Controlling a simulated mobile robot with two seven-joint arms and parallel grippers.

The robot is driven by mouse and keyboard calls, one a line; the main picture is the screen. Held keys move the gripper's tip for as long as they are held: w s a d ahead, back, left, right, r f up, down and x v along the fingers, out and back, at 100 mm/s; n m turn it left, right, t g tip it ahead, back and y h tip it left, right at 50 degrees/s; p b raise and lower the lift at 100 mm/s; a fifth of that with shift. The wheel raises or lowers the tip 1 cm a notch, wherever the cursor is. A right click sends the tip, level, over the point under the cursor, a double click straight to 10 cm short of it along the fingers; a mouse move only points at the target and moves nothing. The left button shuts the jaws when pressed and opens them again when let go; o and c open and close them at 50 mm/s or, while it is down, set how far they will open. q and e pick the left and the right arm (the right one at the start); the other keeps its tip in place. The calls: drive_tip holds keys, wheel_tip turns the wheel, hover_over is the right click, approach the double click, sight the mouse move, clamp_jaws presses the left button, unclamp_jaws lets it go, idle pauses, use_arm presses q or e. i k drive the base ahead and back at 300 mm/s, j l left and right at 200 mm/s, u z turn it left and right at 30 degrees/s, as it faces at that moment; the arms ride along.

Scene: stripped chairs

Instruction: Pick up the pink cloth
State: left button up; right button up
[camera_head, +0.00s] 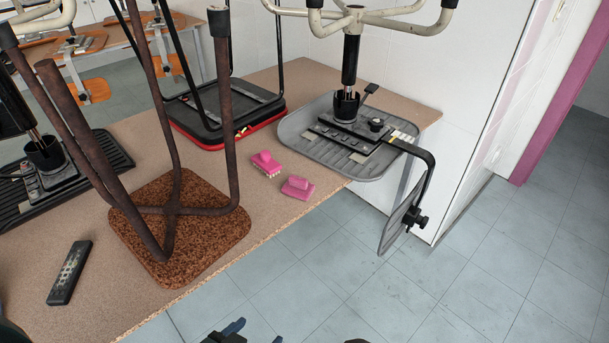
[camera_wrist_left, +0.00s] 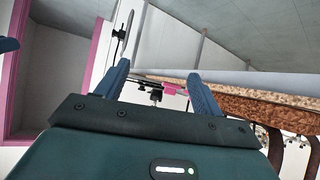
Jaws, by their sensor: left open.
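Two small pink items lie on the brown tabletop (camera_head: 215,130) near its front edge, one pink piece (camera_head: 266,163) behind and left of the other pink piece (camera_head: 298,187). Each has a raised part on a flat base; I cannot tell which is the cloth. A pink piece (camera_wrist_left: 172,89) also shows in the left wrist view, beyond the fingers at the table edge. My left gripper (camera_head: 257,331) is at the bottom of the head view, in front of the table and apart from the pink items. In the left wrist view its blue fingers (camera_wrist_left: 158,69) are open with nothing held.
An upturned stool with a cork-like seat (camera_head: 206,222) stands left of the pink items. Upturned chairs with a red-rimmed seat (camera_head: 190,138) and a grey seat (camera_head: 295,130) stand behind and right. A remote (camera_head: 69,273) lies front left. The floor in front is clear.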

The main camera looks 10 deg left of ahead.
sight(299, 188)
drive_tip(key=i+l, duration=0.35)
drive_tip(key=i+l+u, duration=0.1)
drive_tip(key=i+l, duration=0.2)
drive_tip(key=l, duration=0.2)
